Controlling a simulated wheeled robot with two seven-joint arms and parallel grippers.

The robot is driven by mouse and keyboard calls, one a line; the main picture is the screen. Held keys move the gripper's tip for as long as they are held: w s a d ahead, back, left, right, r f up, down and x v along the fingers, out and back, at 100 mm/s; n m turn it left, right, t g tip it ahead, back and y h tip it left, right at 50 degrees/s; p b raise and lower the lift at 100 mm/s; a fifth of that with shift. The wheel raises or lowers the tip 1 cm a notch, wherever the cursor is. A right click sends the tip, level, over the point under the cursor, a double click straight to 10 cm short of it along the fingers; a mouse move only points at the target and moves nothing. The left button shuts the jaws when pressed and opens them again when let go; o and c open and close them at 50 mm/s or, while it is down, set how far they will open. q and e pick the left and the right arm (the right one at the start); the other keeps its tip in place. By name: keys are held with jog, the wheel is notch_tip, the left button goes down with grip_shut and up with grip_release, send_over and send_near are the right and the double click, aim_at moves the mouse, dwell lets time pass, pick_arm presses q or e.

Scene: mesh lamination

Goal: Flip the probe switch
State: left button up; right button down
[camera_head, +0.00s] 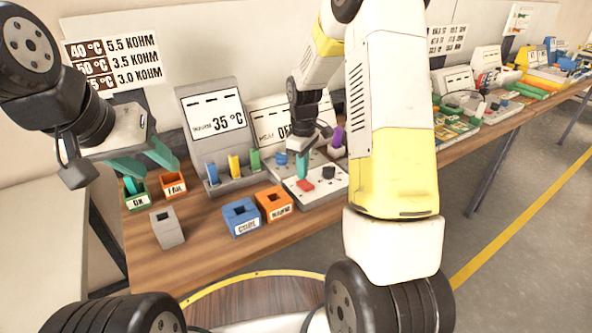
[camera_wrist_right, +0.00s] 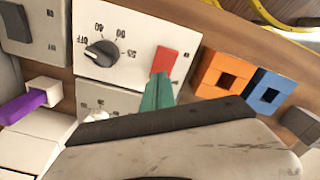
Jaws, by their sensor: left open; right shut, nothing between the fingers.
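A red switch (camera_head: 305,186) sits on a white control panel (camera_head: 322,192) beside a black dial (camera_head: 329,172). In the right wrist view the red switch (camera_wrist_right: 164,60) stands just beyond my green fingertips, with the dial (camera_wrist_right: 101,53) to its left. My right gripper (camera_head: 302,165) is shut and empty, pointing down close above the switch; I cannot tell whether it touches. It also shows in the wrist view (camera_wrist_right: 158,92). My left gripper (camera_head: 143,162) is open and empty above the green and orange bins at the table's left.
A green OK bin (camera_head: 137,201), orange FAIL bin (camera_head: 173,186), grey block (camera_head: 167,228), blue bin (camera_head: 241,218) and orange bin (camera_head: 274,204) stand on the wooden table (camera_head: 190,266). A display (camera_head: 214,115) reads 35 °C. A purple piece (camera_head: 338,138) is behind the panel.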

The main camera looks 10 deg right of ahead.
jog(key=shift+r, duration=2.95)
jog(key=s+a+r+m+t+y, duration=0.1)
jog(key=s+r+m+t, duration=0.2)
jog(key=s+r, duration=0.5)
jog(key=s+a+r+m+t+y, duration=0.1)
jog(key=s+r+m+t, duration=0.2)
jog(key=s, duration=1.3)
notch_tip(320, 180, up, 6)
jog(key=m, duration=0.3)
jog(key=shift+s+r, duration=0.15)
jog(key=shift+r, duration=0.05)
jog(key=shift+a, duration=0.1)
